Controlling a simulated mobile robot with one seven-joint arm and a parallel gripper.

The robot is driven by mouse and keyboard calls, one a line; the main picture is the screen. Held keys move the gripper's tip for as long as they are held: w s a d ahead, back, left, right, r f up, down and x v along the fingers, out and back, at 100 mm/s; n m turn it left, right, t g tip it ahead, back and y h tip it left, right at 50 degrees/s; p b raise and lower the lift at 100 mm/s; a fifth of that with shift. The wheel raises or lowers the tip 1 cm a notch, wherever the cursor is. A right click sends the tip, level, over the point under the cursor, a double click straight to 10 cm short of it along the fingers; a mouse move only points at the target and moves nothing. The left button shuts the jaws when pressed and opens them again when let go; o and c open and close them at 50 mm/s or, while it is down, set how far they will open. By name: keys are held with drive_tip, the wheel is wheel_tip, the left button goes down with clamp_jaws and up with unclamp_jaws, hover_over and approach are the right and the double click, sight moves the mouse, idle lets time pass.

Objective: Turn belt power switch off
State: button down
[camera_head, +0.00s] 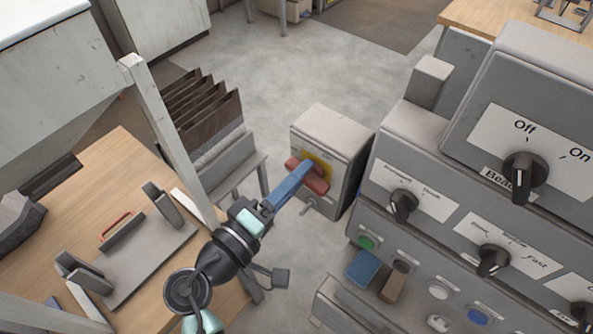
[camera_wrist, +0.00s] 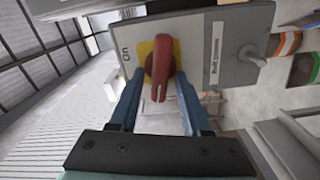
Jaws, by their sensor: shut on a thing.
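The belt power switch is a red rotary handle (camera_head: 318,186) on a yellow plate (camera_head: 320,163), on the front of a grey box (camera_head: 333,135). In the wrist view the red handle (camera_wrist: 160,72) stands near the middle, with its long end toward my gripper. In the head view my gripper (camera_head: 303,171) reaches the box from the lower left and covers part of the handle.
A grey control panel (camera_head: 428,210) with black knobs and coloured buttons stands close to the right of the box. A wooden table (camera_head: 130,160) and a rack of dark sheets (camera_head: 205,110) lie to the left. A small lever (camera_wrist: 250,55) sticks out beside the switch.

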drive_tip(key=shift+n+p, duration=0.55)
drive_tip(key=shift+n, duration=0.75)
drive_tip(key=shift+f, duration=0.1)
drive_tip(key=c, duration=0.7)
unclamp_jaws()
drive_tip(key=shift+s+a, duration=0.1)
drive_tip(key=b+v, duration=0.3)
drive_tip(key=v, duration=0.9)
drive_tip(key=shift+s+a, duration=0.2)
drive_tip(key=shift+s, duration=0.1)
